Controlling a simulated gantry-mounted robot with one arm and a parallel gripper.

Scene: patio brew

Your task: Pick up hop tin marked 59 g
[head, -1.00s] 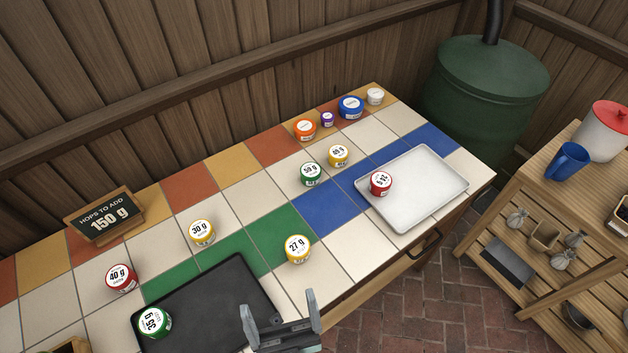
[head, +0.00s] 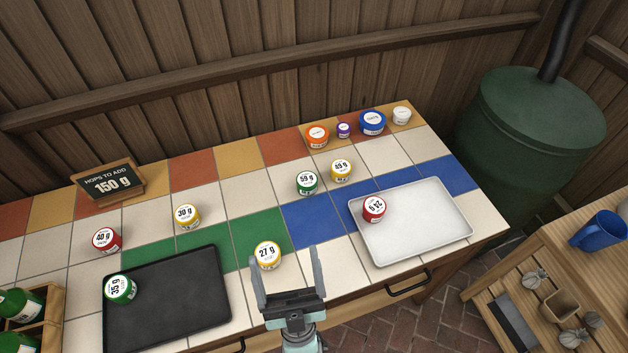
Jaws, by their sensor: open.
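The hop tin marked 59 g (head: 307,183) is green with a white lid label. It stands upright on the tiled counter, left of a yellow-banded tin (head: 341,170) whose label looks like 49 g. My gripper (head: 288,277) is open and empty at the counter's front edge, nearer the camera than the 59 g tin. Its left finger is close in the picture to the yellow 27 g tin (head: 267,255). Nothing hides the 59 g tin.
A white tray (head: 440,240) holds a red tin (head: 374,208). A black tray (head: 190,310) holds the green 35 g tin (head: 121,288). The 30 g tin (head: 187,216), 40 g tin (head: 107,240) and a 150 g sign (head: 108,184) stand left. Several tins line the back right.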

